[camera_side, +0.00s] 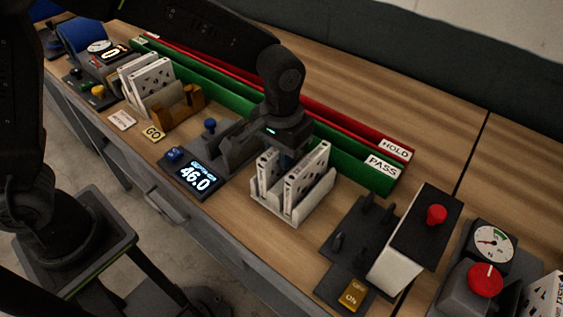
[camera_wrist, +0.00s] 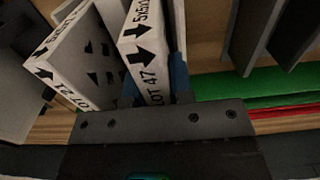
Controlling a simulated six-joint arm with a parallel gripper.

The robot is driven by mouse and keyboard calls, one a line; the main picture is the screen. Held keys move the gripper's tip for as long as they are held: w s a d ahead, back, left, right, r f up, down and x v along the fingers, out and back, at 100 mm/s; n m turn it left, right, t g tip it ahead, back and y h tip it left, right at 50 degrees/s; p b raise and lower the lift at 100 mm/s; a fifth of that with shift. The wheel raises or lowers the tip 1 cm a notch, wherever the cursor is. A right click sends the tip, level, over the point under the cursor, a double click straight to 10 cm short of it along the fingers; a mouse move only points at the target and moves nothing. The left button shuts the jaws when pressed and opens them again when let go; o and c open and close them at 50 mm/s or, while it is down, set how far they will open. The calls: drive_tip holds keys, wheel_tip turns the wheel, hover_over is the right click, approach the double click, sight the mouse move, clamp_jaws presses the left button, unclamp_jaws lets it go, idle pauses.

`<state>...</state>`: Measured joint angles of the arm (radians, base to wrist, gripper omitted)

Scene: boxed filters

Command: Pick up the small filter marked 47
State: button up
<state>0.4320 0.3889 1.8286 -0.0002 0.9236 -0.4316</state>
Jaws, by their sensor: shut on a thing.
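The small filter marked LOT 47 (camera_wrist: 146,58) is a white-edged panel with black arrows and print, seen in the wrist view. My gripper (camera_wrist: 155,84) is shut on it, with blue fingertips on both sides. In the side view my gripper (camera_side: 288,158) is over the white rack (camera_side: 306,208), which holds upright white filters. I cannot tell in that view which filter is in the jaws, or whether it is clear of the rack. Another filter, its label ending in 21 (camera_wrist: 62,72), stands left of the held one in the wrist view.
A display reading 46.0 (camera_side: 194,177) is left of the rack. Green PASS (camera_side: 370,175) and red HOLD (camera_side: 385,146) channels run behind. A dark pronged fixture (camera_side: 352,243) and a box with a red button (camera_side: 425,232) are at right. More filters (camera_side: 150,80) stand at far left.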

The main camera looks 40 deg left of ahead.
clamp_jaws()
